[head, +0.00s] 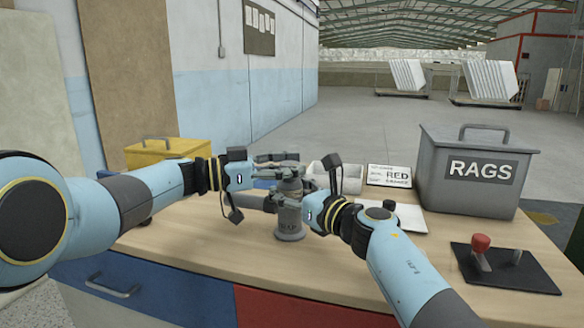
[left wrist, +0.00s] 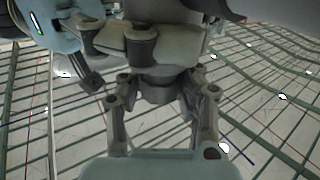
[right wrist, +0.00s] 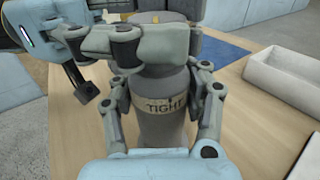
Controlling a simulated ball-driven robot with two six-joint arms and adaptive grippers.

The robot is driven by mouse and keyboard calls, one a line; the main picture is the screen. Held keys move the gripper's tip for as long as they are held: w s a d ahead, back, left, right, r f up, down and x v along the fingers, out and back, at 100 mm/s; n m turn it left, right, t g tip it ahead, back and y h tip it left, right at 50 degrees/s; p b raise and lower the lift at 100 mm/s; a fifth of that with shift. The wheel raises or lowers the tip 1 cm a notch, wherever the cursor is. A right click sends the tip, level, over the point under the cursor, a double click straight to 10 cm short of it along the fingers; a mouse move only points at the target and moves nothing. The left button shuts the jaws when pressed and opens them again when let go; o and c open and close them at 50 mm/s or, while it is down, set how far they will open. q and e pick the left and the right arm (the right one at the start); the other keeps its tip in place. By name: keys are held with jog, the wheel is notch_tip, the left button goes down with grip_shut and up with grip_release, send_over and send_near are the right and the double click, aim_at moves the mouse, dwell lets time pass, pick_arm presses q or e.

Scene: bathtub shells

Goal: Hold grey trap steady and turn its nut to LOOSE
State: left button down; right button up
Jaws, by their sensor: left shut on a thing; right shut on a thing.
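The grey trap (head: 291,228) stands upright on the wooden bench, with faint lettering low on its body. My right gripper (head: 302,201) is shut on its body. In the right wrist view a beige band marked TIGHT (right wrist: 160,105) shows between the fingers. My left gripper (head: 284,178) reaches in from the left, higher up, shut around the nut (head: 290,186) at the top. The fingers hide much of the nut. In the left wrist view a dark round part (left wrist: 158,85) lies between its fingers, with the other gripper crossing close by.
A grey RAGS bin (head: 465,185) and a red-knobbed lever on a black plate (head: 515,272) stand on the right. A yellow box (head: 165,152) is at back left. A white tray (head: 350,180) and a card reading RED (head: 389,176) are behind.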

pick_arm(q)
jog(key=shift+a+f, duration=0.1)
jog(key=shift+a, duration=0.15)
jog(key=c, duration=1.2)
grip_release()
jog(key=shift+c, duration=0.2)
jog(key=o, duration=0.4)
jog(key=shift+d, duration=0.15)
jog(key=v, duration=1.2)
